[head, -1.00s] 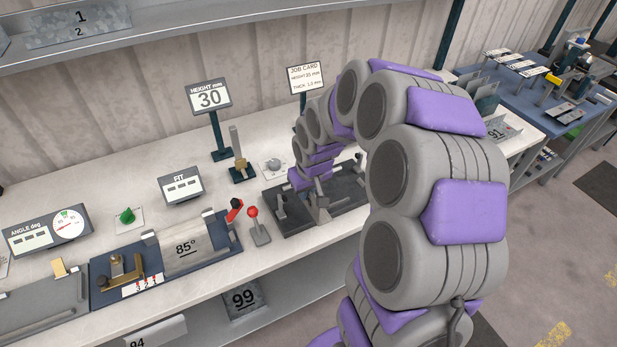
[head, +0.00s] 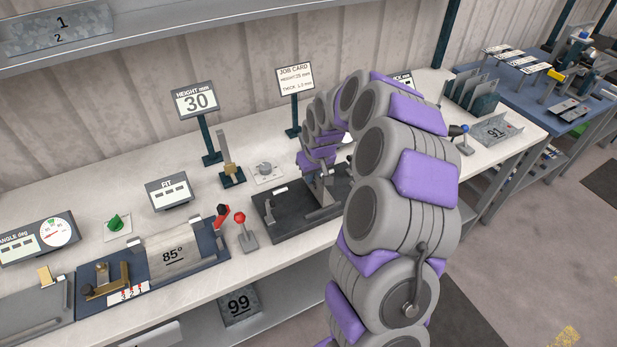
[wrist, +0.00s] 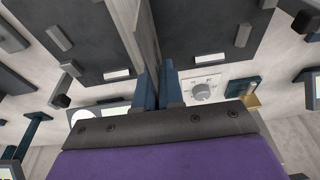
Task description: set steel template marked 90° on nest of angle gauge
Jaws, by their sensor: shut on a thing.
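My gripper (head: 322,182) is above the black fixture (head: 283,232) in the middle of the bench. In the wrist view its blue fingers (wrist: 158,88) are shut on a thin grey plate (wrist: 172,25), seen nearly edge-on. I cannot read a 90° mark on it. A steel template marked 85° (head: 175,254) stands on a blue fixture (head: 212,250) to the left. The angle display (head: 38,240) is at the far left, with a grey plate bearing a brass block (head: 45,274) below it. I cannot tell which part is the nest.
A red-knobbed lever (head: 240,219) stands between the blue and black fixtures. The height sign (head: 195,100) and job card (head: 296,80) stand on posts behind. A part marked 91 (head: 496,131) is at the right. A plate marked 99 (head: 240,304) is on the lower shelf.

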